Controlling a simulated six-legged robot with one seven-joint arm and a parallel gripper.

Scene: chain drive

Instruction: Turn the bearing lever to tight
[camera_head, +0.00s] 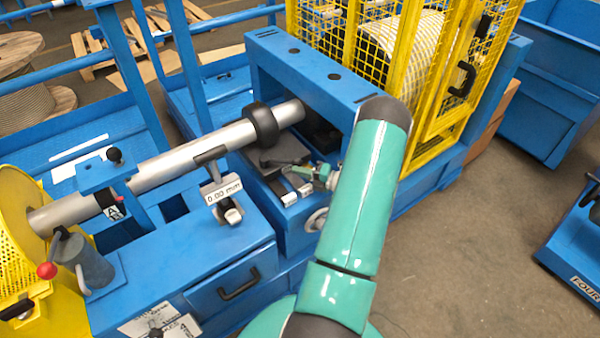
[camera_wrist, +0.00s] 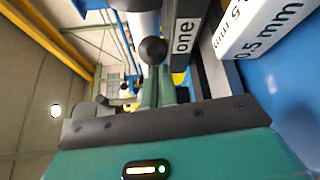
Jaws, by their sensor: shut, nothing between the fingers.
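My gripper (camera_head: 303,170) is shut and empty at the near side of the blue machine frame, beside a small dark block under the shaft. In the wrist view the closed fingers (camera_wrist: 160,88) point toward a round black knob (camera_wrist: 152,50). The knob is close ahead of the fingertips; whether they touch it is unclear. I cannot tell which is the bearing lever. No "tight" mark is readable.
A grey shaft (camera_head: 190,150) with a black collar (camera_head: 262,124) runs into the blue frame (camera_head: 320,75). A white 0.5 mm block (camera_wrist: 262,30) is close at the right in the wrist view. Yellow mesh guard (camera_head: 435,150) stands behind.

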